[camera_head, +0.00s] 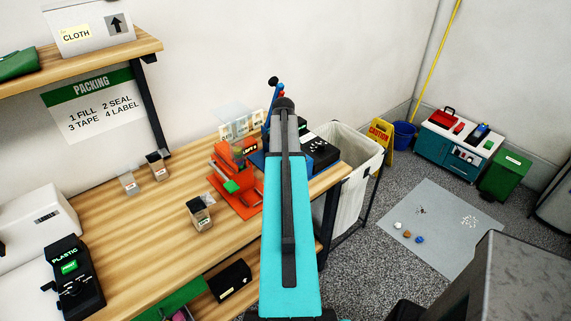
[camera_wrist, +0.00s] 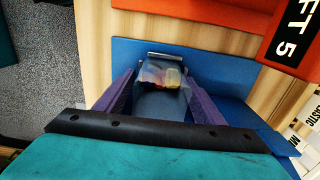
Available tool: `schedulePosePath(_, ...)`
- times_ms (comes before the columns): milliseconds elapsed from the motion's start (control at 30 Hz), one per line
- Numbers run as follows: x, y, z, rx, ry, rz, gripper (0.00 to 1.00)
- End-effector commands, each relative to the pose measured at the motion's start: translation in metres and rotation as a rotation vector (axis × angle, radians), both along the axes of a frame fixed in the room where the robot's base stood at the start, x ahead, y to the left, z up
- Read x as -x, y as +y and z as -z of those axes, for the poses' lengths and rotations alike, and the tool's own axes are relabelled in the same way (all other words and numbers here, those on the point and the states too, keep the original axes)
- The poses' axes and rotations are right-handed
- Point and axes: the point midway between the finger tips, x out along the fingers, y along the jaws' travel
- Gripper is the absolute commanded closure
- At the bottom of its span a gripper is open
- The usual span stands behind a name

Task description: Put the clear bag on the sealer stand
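In the wrist view a small clear bag (camera_wrist: 161,76) with red and yellow contents is between the tips of my gripper's purple fingers (camera_wrist: 160,82). The fingers stand apart, one on each side of the bag, with their tips close to its edges. I cannot tell whether they press on it. The bag is over a blue stand (camera_wrist: 132,48), beside an orange device; whether it rests on the stand is unclear. In the head view my teal arm hides the gripper and bag; part of the blue stand (camera_head: 257,159) shows beside the arm.
An orange device (camera_head: 232,172) stands left of my arm on the wooden bench (camera_head: 130,225). Small pouches stand on the bench, one (camera_head: 200,213) nearest the orange device. A black box-like device (camera_head: 318,152) is right of the arm, and a white bin (camera_head: 345,165) stands past the bench end.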

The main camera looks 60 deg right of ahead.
Motion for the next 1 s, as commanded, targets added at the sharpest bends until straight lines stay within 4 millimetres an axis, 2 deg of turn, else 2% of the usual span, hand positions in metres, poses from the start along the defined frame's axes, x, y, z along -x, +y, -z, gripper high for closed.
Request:
schedulePosePath(567,-0.001,0.000,-0.008,0.000,0.000,-0.001,0.33)
schedulePosePath(1000,-0.001,0.000,-0.047,0.001,-0.001,-0.001,0.33)
